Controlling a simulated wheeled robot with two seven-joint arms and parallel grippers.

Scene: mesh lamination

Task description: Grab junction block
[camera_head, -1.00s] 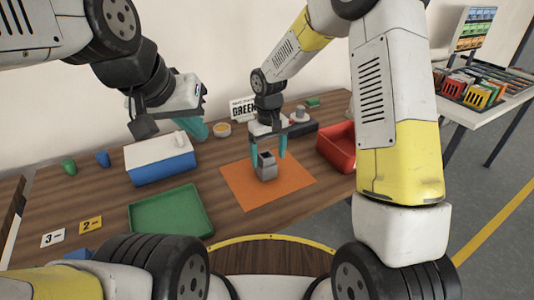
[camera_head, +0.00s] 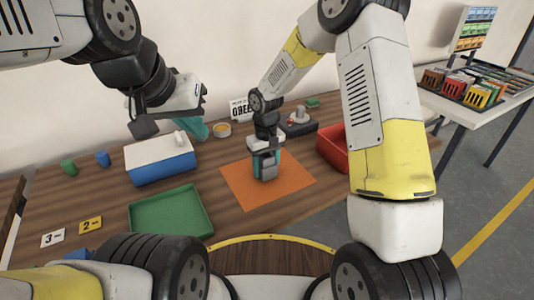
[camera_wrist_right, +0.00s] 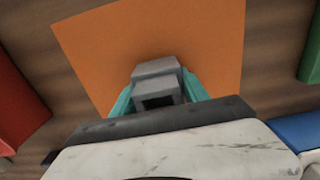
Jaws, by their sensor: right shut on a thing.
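The grey junction block (camera_head: 265,166) stands on the orange mat (camera_head: 293,186) in the head view. My right gripper (camera_head: 266,165) is lowered over it from above, with its teal fingers shut on the block's sides. In the right wrist view the block (camera_wrist_right: 156,69) sits between the two teal fingers (camera_wrist_right: 158,92), above the orange mat (camera_wrist_right: 190,30). Its lower part is partly hidden by the gripper body. My left gripper (camera_head: 196,131) hangs above the table behind the blue and white box, apart from the block; its finger gap is not clear.
A green tray (camera_head: 206,222) lies left of the mat, and a blue box with a white lid (camera_head: 160,172) stands behind it. A red bin (camera_head: 333,150) stands right of the mat. A small round bowl (camera_head: 222,130) and a dark device (camera_head: 298,129) are at the back.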

